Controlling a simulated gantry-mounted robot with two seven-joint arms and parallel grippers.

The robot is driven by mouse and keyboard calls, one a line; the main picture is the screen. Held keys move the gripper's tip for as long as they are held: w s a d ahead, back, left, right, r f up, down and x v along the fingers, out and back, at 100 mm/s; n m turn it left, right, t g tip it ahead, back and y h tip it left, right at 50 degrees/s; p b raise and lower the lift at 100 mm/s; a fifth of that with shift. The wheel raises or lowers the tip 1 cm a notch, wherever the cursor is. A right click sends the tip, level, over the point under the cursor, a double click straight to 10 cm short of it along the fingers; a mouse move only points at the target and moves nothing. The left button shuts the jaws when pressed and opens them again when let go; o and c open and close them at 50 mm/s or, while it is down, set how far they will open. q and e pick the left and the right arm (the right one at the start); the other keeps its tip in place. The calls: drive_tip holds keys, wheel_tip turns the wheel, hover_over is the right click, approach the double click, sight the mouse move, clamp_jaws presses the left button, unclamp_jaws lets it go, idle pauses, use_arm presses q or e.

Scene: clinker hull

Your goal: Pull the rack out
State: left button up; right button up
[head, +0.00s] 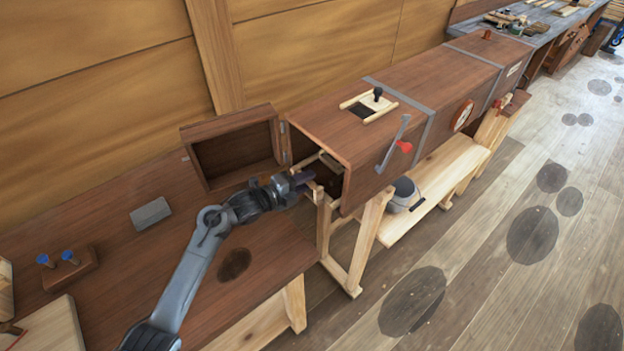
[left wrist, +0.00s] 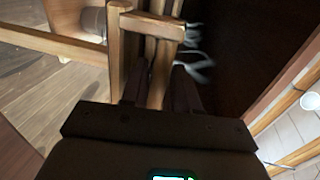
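The rack (head: 318,189) is a pale wooden frame in the open near end of the long brown box (head: 350,135). Its pale bars also show in the left wrist view (left wrist: 152,26), running into the dark inside of the box. My left gripper (head: 308,180) is at this opening. In the left wrist view its two dark fingers (left wrist: 160,88) lie on either side of a wooden bar of the rack, with wood filling the gap between them. Most of the rack is hidden inside the box. My right gripper is not in view.
The box door (head: 232,150) stands swung open to the left. A grey block (head: 150,213) and a wood piece with blue knobs (head: 70,268) are on the brown bench (head: 120,225). Wooden trestle legs (head: 366,245) stand under the box mouth. A red-tipped lever (head: 394,146) is on its side.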

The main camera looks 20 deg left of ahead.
use_arm(q)
drive_tip(key=shift+x, duration=1.3)
clamp_jaws()
